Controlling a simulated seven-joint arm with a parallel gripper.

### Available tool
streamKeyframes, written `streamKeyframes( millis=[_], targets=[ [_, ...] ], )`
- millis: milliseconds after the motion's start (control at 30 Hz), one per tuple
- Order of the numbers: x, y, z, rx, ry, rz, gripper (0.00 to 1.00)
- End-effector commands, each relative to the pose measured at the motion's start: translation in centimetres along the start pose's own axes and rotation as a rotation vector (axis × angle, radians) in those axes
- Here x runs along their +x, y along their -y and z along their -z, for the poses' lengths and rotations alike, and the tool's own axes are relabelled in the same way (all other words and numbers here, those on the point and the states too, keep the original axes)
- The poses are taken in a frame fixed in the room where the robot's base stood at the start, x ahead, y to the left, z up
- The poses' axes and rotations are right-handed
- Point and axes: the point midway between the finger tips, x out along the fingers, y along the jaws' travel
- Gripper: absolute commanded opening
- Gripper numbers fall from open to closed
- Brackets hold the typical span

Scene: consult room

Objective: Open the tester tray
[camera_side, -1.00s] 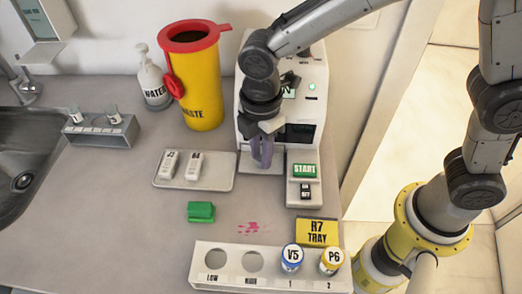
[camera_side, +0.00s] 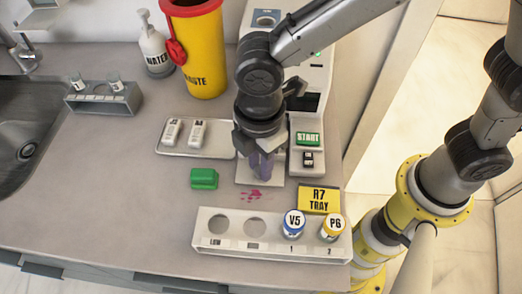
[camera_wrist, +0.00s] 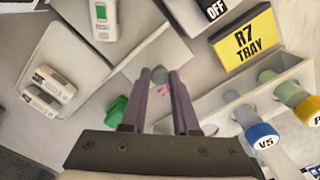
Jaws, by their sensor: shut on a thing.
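The tester tray (camera_side: 246,175) is a pale plate that sticks out from the front of the white tester (camera_side: 318,75). My gripper (camera_side: 262,170) points down at its front part and hides much of it in the side view. In the wrist view my gripper (camera_wrist: 158,88) has its two purple fingers on either side of a small grey knob (camera_wrist: 159,74) at the tray's front edge. It is shut on this knob. A white piece with a green window (camera_wrist: 101,18) shows beyond the fingers, seemingly on the tray.
A dish (camera_side: 160,150) with two white cassettes lies left of the tray. A green block (camera_side: 204,178) and a pink stain (camera_side: 251,195) are in front. A rack (camera_side: 270,248) with two capped vials and the R7 TRAY sign (camera_side: 319,200) stand nearer. The yellow waste bin (camera_side: 203,60) stands behind.

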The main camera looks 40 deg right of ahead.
Motion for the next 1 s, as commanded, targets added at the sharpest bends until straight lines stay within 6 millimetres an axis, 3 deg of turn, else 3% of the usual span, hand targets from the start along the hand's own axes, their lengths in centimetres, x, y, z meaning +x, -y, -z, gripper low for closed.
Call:
streamKeyframes(
  millis=[133, 167, 300, 700, 867, 1000],
  targets=[
    [-0.1, -0.1, 0.1, 0.002, -0.007, -0.004, 0.00],
    [-0.2, -0.1, 0.1, 0.002, -0.007, -0.004, 0.32],
    [-0.1, -0.1, 0.1, 0.001, -0.005, -0.003, 0.57],
    [-0.5, -0.1, 0.0, 0.001, -0.003, -0.002, 0.59],
    [-2.8, -0.1, 0.1, 0.001, -0.006, -0.005, 0.59],
    [-5.9, -0.1, 0.1, 0.001, -0.008, -0.006, 0.59]
  ],
)
